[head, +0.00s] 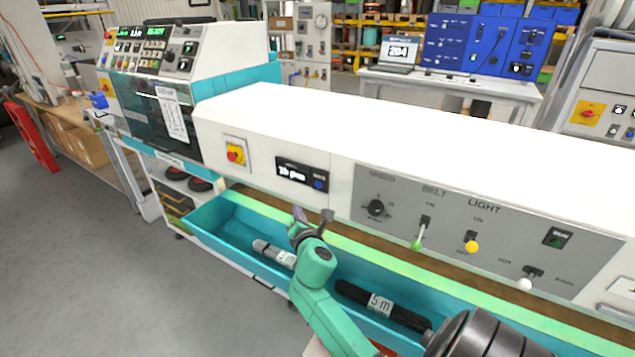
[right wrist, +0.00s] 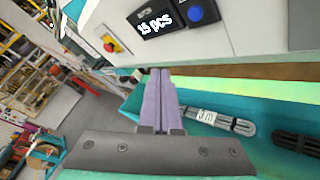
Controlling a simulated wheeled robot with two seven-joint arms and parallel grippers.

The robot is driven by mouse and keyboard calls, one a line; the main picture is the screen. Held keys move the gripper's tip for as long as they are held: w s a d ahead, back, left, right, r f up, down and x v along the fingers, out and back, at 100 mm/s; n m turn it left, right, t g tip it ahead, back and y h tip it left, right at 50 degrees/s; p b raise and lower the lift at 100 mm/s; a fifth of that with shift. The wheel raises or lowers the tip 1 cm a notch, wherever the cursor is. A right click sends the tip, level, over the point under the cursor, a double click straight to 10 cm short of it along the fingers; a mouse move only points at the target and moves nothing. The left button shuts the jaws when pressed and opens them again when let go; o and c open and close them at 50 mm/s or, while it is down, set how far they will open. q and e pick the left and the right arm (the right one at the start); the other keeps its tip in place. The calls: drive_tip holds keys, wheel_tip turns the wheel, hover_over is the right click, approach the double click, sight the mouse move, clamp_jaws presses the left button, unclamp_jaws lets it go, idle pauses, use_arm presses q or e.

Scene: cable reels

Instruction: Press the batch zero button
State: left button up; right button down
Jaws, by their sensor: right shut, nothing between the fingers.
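The counter display (head: 297,172) is a dark panel on the white front of the long machine, with a lit "pcs" reading. The small round blue button (head: 318,185) sits at its right end, under small lettering. In the right wrist view, the display (right wrist: 157,18) reads about "15 pcs", and the blue button (right wrist: 196,13) is above and to the right of my fingertips. My right gripper (head: 313,217) is just below the display in the head view. Its fingers (right wrist: 160,75) are shut and empty, apart from the button. My left gripper is not in view.
A red-yellow rotary switch (head: 236,153) is left of the display. A grey panel (head: 480,232) with a knob and levers is to the right. Below, a teal trough (head: 220,218) holds cable bundles labelled 3 m and 5 m (head: 383,304). A control unit (head: 160,50) stands far left.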

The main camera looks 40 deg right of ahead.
sight(318, 185)
drive_tip(key=shift+w+r+n, duration=0.3)
drive_tip(key=shift+r+n, duration=0.2)
drive_tip(key=shift+d, duration=0.1)
drive_tip(key=w+d, duration=0.2)
drive_tip(key=d, duration=0.6)
drive_tip(key=shift+w+d, duration=0.15)
drive_tip(key=shift+w, duration=0.1)
idle(1.5)
drive_tip(key=shift+w+d, duration=0.15)
drive_tip(key=shift+d, duration=0.25)
drive_tip(key=shift+w+d, duration=0.1)
drive_tip(key=shift+d, duration=0.3)
idle(0.6)
drive_tip(key=shift+s+a, duration=0.25)
drive_tip(key=shift+a, duration=0.55)
